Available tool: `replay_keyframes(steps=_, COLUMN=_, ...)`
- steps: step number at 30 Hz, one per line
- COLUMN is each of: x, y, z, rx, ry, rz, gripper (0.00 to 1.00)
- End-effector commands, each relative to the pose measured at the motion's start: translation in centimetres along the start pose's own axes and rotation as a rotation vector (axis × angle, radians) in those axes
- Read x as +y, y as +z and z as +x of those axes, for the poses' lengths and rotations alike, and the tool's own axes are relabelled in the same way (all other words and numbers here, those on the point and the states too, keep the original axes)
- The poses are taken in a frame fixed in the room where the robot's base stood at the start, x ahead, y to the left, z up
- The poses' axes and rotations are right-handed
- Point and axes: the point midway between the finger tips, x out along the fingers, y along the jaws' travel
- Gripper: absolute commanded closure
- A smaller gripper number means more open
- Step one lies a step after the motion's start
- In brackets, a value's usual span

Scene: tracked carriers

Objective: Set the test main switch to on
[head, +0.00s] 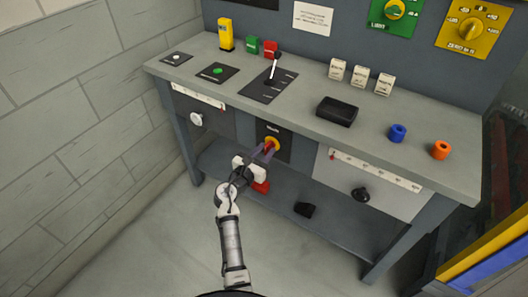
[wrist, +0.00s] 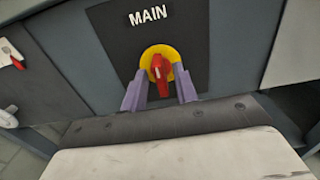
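The main switch is a red handle (wrist: 160,70) on a yellow disc (wrist: 152,52), set in a black plate (wrist: 185,28) lettered MAIN on the bench front. The handle points roughly up and down in the wrist view. In the head view the switch (head: 273,142) is partly hidden by my gripper. My gripper (wrist: 160,82) has its two purple fingers apart, one on each side of the red handle. Small gaps seem to show between the fingers and the handle. In the head view my gripper (head: 268,151) reaches the plate from the front.
Knobs flank the switch: a white one (head: 196,119) left and a black one (head: 361,195) right. The bench top (head: 310,108) holds a lever panel (head: 262,90), a black box (head: 337,111), and blue (head: 397,133) and orange (head: 440,150) cylinders. A lower shelf (head: 335,225) runs beneath.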

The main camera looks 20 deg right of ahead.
Motion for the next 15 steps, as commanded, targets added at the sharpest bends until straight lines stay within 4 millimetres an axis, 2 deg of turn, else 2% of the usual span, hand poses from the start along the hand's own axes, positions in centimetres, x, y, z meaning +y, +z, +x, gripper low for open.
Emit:
replay_keyframes(steps=1, x=0.00, y=0.00, z=-0.01, rx=0.000, ry=0.000, rz=0.000, gripper=0.78)
replay_keyframes(steps=6, x=0.00, y=0.00, z=-0.03, rx=0.000, ry=0.000, rz=0.000, gripper=1.00)
replay_keyframes(steps=15, x=-0.01, y=-0.03, z=-0.03, rx=0.000, ry=0.000, rz=0.013, gripper=1.00)
